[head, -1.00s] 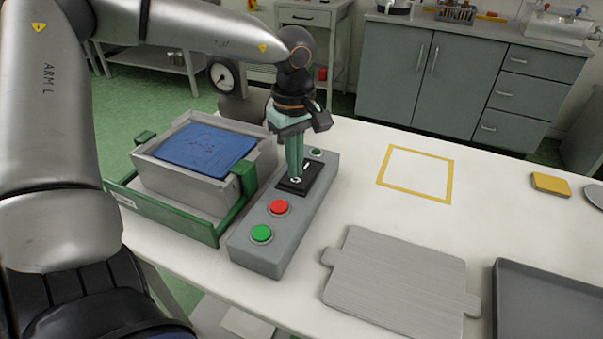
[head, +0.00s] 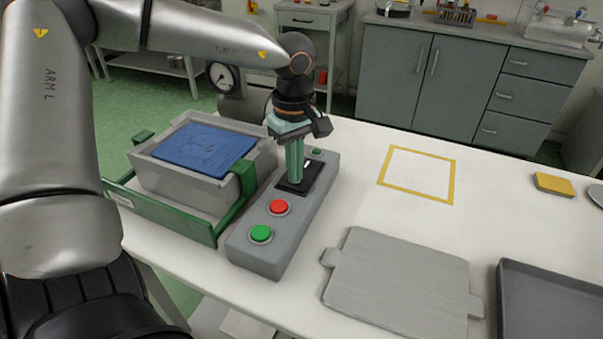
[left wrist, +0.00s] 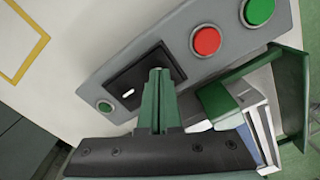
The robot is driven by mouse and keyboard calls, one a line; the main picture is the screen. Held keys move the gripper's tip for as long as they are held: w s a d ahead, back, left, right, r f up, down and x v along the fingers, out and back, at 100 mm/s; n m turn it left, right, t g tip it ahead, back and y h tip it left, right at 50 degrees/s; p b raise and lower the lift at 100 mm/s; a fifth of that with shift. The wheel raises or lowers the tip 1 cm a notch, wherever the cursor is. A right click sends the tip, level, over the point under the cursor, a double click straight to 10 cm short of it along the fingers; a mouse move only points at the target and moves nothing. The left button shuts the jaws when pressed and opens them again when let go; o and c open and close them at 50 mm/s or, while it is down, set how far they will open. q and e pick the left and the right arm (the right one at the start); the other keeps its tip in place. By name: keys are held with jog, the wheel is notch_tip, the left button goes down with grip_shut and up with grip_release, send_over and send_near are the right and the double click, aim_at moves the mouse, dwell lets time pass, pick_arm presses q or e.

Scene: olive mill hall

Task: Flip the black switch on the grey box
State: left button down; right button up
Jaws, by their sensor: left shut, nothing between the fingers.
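The grey box (head: 246,243) lies on the white table, with a red button (head: 279,207), a large green button (head: 261,233) and a small green button at its far end. The black switch (head: 319,174) is a dark plate between the red and small green buttons; it also shows in the left wrist view (left wrist: 119,84) with a white mark. My left gripper (head: 295,180) is shut and empty, pointing down at the switch plate. In the left wrist view its green fingertips (left wrist: 157,75) overlap the plate. Whether they touch it I cannot tell. They hide part of the switch. My right gripper is not in view.
A grey bin (head: 180,188) with blue contents stands in a green frame (head: 160,216) close left of the box. A ribbed grey board (head: 400,281) and a dark tray (head: 548,312) lie to the right. The table around the yellow outlined square (head: 418,174) is clear.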

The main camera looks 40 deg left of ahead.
pick_arm(q)
notch_tip(320, 180, up, 7)
jog(key=p, duration=0.4)
jog(key=shift+p, duration=0.3)
jog(key=shift+f, duration=0.1)
dwell(0.6)
